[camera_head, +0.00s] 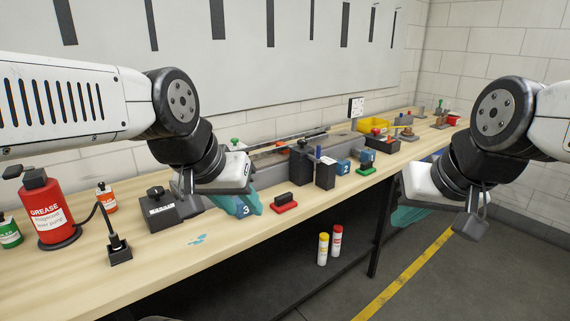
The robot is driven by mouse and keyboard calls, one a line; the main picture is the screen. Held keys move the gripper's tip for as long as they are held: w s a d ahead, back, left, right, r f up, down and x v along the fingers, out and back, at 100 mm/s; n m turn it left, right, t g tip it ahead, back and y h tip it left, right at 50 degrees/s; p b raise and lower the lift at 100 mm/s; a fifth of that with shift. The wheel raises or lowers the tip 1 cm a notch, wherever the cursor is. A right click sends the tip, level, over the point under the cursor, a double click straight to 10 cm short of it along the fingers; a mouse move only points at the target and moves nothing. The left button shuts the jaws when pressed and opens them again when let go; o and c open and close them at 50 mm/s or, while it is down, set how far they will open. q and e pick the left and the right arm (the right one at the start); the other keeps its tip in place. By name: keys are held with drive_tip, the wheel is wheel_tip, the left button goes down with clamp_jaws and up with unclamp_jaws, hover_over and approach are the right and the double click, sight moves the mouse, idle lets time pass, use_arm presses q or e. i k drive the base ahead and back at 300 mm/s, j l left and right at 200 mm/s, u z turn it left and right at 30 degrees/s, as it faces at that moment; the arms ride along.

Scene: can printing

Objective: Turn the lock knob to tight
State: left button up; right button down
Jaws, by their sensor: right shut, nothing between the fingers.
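I cannot tell for sure which part is the lock knob. A black block with a white label (161,209) and a dark knob on top (155,192) stands on the bench at left. A small green knob (235,142) shows behind my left wrist. My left gripper (250,203) points down over the bench's front part, right of the black block; its teal fingers overlap a blue piece marked 3 (243,211), and their gap is hidden. My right gripper (408,215) is shut and empty, in front of the bench edge at right, away from any knob.
A red grease bottle (50,212) and a black plug-like stand (118,250) are at left.

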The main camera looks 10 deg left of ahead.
sight(302, 141)
drive_tip(key=i+j+u, duration=0.1)
drive_tip(key=i+u, duration=0.35)
drive_tip(key=i+l+u, duration=0.1)
drive_tip(key=i+u, duration=0.3)
drive_tip(key=i, duration=0.1)
